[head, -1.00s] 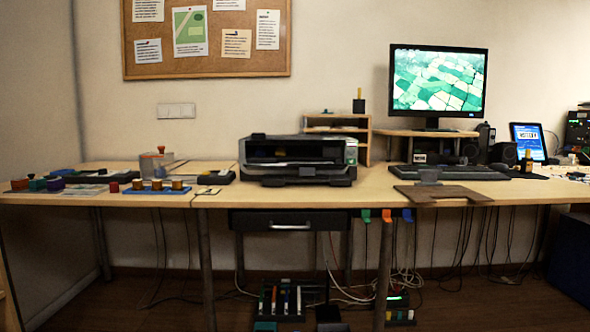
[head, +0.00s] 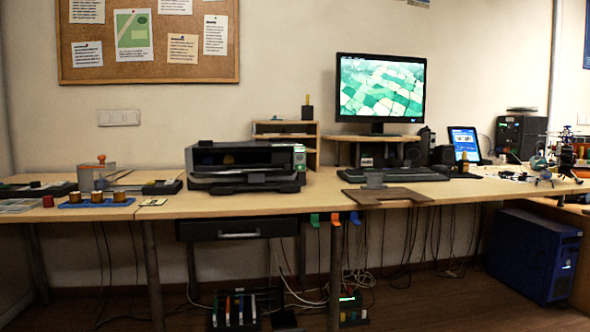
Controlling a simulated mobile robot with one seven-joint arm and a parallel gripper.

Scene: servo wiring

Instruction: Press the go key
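No key that I can make out as the go key shows; any label is too small to read. A black keyboard (head: 407,173) lies on the desk in front of the monitor (head: 380,88). A tablet (head: 465,143) with a lit blue and white screen leans up to its right. A printer (head: 246,165) with a small lit green panel stands left of the middle. My gripper is not in view.
A brown board (head: 398,196) lies at the desk's front edge. At the far right, small electronic parts (head: 545,172) sit on the desk before a black unit (head: 522,135). A blue case (head: 535,255) stands on the floor below. Cables hang under the desk.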

